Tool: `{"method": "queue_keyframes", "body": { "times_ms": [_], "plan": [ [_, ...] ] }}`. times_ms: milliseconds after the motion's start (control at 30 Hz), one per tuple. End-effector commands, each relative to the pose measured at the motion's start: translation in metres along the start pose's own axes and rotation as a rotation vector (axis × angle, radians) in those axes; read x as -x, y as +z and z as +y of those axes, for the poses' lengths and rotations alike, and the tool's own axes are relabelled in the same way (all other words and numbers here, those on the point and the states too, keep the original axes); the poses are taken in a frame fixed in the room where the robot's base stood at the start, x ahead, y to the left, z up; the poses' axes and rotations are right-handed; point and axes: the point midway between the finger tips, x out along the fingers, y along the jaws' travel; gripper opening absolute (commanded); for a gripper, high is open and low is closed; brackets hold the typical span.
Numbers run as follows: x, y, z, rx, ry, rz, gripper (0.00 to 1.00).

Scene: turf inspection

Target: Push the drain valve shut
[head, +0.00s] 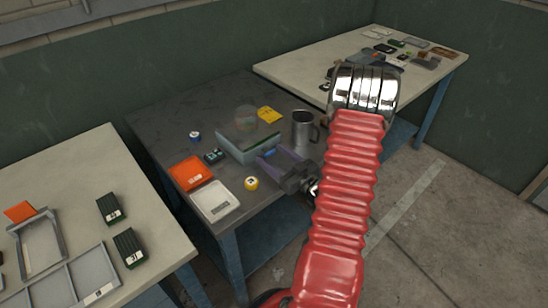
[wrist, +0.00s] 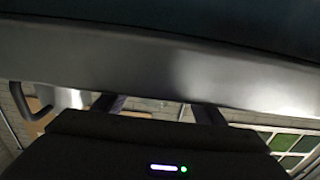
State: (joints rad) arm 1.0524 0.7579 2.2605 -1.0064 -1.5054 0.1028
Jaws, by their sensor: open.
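I cannot pick out a drain valve for certain in either view. On the dark table in the head view, a grey-green box (head: 240,147) stands in the middle. My gripper (head: 268,157) is low over the table at the box's right side, its fingers pointing towards the box. In the wrist view, my gripper (wrist: 157,104) shows two fingers spread apart with nothing seen between them. A wide grey surface (wrist: 160,58) fills the upper part, close to the fingertips and hiding their ends. Whether they touch it, I cannot tell.
A metal mug (head: 303,132) stands close right of my gripper. A yellow card (head: 268,115), a yellow roll (head: 251,183), a white device (head: 214,201) and an orange tray (head: 190,172) lie around the box. A pale table (head: 85,200) stands left, another (head: 310,65) behind right.

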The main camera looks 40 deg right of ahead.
Motion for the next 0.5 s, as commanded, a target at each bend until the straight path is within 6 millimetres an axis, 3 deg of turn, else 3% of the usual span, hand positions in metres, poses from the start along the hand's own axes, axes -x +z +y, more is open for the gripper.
{"method": "queue_keyframes", "body": {
  "times_ms": [267,500],
  "plan": [
    [0.004,0.0,0.001,-0.001,0.002,-0.001,0.64],
    [0.026,0.001,0.002,-0.001,0.006,-0.001,0.64]
  ]
}}
